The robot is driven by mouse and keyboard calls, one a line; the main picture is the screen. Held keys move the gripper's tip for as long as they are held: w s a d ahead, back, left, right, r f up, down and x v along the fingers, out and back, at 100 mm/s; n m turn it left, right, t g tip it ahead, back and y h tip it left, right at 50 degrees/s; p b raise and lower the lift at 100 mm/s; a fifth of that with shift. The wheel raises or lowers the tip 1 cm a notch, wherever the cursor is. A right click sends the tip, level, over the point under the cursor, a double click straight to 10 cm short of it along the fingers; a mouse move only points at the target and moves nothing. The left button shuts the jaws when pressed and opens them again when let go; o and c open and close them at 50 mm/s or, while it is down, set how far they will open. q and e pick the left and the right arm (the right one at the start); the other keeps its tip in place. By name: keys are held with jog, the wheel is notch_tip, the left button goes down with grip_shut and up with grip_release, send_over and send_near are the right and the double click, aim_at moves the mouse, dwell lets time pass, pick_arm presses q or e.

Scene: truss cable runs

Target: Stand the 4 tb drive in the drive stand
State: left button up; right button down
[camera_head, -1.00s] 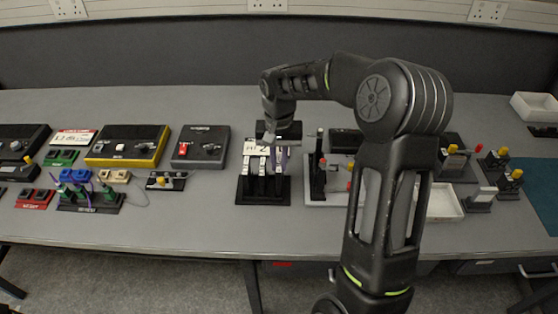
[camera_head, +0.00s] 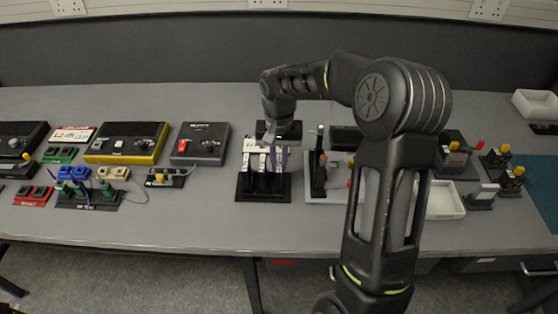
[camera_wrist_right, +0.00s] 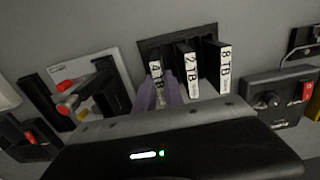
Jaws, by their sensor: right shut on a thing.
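The drive stand (camera_head: 263,197) is a black rack on the bench, left of my right forearm. The 4 TB drive (camera_wrist_right: 157,82), black with a white label, is at the left slot of the stand in the wrist view. My right gripper (camera_wrist_right: 163,92) is shut on it, with purplish fingers beside its label. The 2 TB drive (camera_wrist_right: 189,70) and the 8 TB drive (camera_wrist_right: 222,68) stand upright in the slots alongside.
A light tray (camera_head: 325,197) with a dark upright fixture stands close right of the stand. Bench front of the stand is clear.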

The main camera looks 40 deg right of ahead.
jog(key=c, duration=1)
grip_release()
jog(key=shift+c, duration=0.2)
jog(key=shift+r, duration=0.1)
jog(key=shift+r+p, duration=2.6)
jog(key=shift+r, duration=1.1)
